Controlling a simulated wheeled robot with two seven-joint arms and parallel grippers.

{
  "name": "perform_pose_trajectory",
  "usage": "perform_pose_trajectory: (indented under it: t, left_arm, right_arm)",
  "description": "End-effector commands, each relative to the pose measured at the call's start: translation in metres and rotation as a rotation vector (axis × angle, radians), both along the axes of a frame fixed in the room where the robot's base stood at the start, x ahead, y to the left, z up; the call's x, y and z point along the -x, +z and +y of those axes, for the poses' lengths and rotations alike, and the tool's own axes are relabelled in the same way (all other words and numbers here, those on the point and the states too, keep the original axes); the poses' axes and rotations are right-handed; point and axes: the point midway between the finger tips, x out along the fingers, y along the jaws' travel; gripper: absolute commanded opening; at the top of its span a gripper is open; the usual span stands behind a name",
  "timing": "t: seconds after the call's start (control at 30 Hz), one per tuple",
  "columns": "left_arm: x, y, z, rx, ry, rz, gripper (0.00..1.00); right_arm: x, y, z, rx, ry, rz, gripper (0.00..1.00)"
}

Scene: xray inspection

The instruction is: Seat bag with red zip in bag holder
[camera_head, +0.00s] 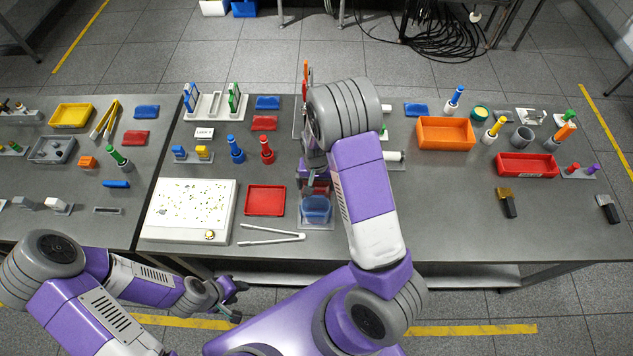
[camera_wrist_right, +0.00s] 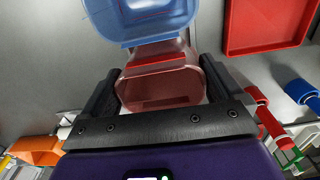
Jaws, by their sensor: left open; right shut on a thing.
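The bag with red zip is a clear, pinkish, tray-like piece (camera_wrist_right: 158,88) with a red strip across it, in the right wrist view. My right gripper (camera_wrist_right: 155,80) is shut on it, one dark finger at each side. In the head view my right gripper (camera_head: 316,182) is over the table's middle, and its arm hides part of the area. A blue translucent container (camera_head: 316,208), which may be the bag holder, is on a grey plate just in front of it; it also shows in the right wrist view (camera_wrist_right: 140,18). My left gripper (camera_head: 236,298) is open and empty, off the front edge.
A red tray (camera_head: 265,200), white tweezers (camera_head: 272,236) and a white panel (camera_head: 188,210) lie left of the blue container. Blue and red pegs (camera_head: 251,150) stand behind the tray. An orange bin (camera_head: 446,133) is at right.

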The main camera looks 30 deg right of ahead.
Motion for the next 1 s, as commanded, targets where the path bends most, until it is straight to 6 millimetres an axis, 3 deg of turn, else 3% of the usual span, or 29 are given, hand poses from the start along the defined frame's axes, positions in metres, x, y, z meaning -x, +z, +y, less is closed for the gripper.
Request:
perform_pose_trajectory:
  t: [0.5,0.53,0.57,0.83,1.0]
  left_arm:
    - [0.000,-0.011,0.000,0.000,0.000,0.000,0.43]
    - [0.000,-0.011,0.000,0.000,0.000,0.000,0.43]
    - [0.000,-0.011,0.000,0.000,0.000,0.000,0.43]
    - [0.000,-0.010,0.000,0.000,0.000,0.000,0.43]
    - [0.000,-0.008,0.000,0.000,0.000,0.000,0.43]
  right_arm:
    - [0.000,-0.014,0.000,0.000,0.000,0.000,0.65]
    - [0.000,-0.014,0.000,0.000,0.000,0.000,0.95]
    - [0.000,-0.013,0.000,0.000,0.000,0.000,1.00]
    - [0.000,-0.010,0.000,0.000,0.000,-0.001,1.00]
    - [-0.001,0.012,0.001,0.000,0.001,-0.005,1.00]
